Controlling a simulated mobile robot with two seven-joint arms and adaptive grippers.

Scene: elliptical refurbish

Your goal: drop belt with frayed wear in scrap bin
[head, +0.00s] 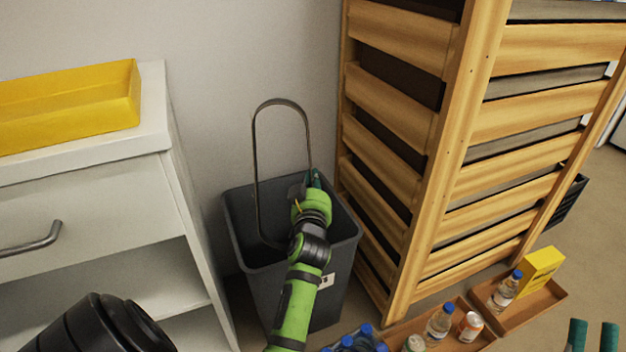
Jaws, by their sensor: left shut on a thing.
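The belt (255,165) is a thin dark grey elongated loop standing nearly upright. Its lower end dips inside the rim of the grey scrap bin (243,222), and its top rises well above the bin. My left gripper (313,180), at the end of the green arm, is over the bin opening and shut on the belt at its right side. The fingertips are partly hidden, and fraying cannot be made out. My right gripper (593,336) shows only as two teal fingertips, apart and empty, at the bottom right edge.
A white cabinet (95,225) with a yellow tray (75,108) on top stands left of the bin. A wooden slatted crate (395,160) stands close on the right. Wooden trays (560,293) with bottles, cans and a yellow box (541,268) are at the lower right.

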